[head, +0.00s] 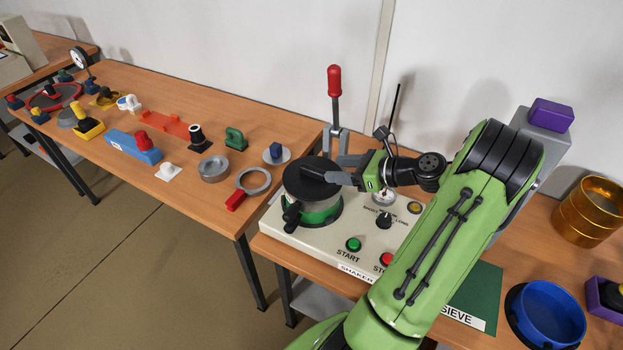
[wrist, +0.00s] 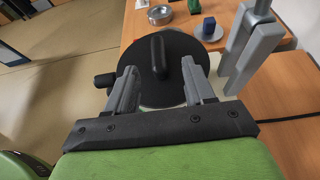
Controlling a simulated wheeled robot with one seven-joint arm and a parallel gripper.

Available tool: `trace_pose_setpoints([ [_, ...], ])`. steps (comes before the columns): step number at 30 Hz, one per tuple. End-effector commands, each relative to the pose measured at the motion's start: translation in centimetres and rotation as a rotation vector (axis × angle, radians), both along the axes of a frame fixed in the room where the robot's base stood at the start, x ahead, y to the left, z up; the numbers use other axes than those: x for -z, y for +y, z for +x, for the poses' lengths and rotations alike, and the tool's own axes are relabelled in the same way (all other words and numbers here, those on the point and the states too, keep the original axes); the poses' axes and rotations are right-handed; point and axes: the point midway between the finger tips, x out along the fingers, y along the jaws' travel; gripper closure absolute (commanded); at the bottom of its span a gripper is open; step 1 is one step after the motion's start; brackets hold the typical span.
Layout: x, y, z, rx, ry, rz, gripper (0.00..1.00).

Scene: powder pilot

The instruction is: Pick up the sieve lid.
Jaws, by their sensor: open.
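The sieve lid (head: 303,168) is a black round disc with a raised bar grip. It lies on top of the shaker's round green-and-black holder (head: 318,213). In the wrist view the lid (wrist: 178,83) is straight ahead, its upright bar grip (wrist: 158,54) near the middle. My gripper (head: 340,170) is open at the lid's right side in the head view. In the wrist view my two grey fingers (wrist: 160,70) are spread left and right of the grip, with a gap on each side. Whether the fingertips reach past the grip is hard to tell.
The shaker (head: 280,222) has START and STOP buttons. A lever with a red handle (head: 334,82) stands upright behind the lid, close to my gripper. A magnifier-like ring (head: 254,181) lies left. A brass sieve (head: 590,210) and blue bowl (head: 547,343) stand right.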

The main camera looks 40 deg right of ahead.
Motion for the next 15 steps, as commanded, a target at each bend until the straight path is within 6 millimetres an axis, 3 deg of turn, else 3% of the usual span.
trace_pose_setpoints([
  [12,2.9,2.2,5.3,-0.002,0.001,0.000,0.47],
  [15,2.9,2.2,5.7,0.001,0.002,-0.001,0.47],
])
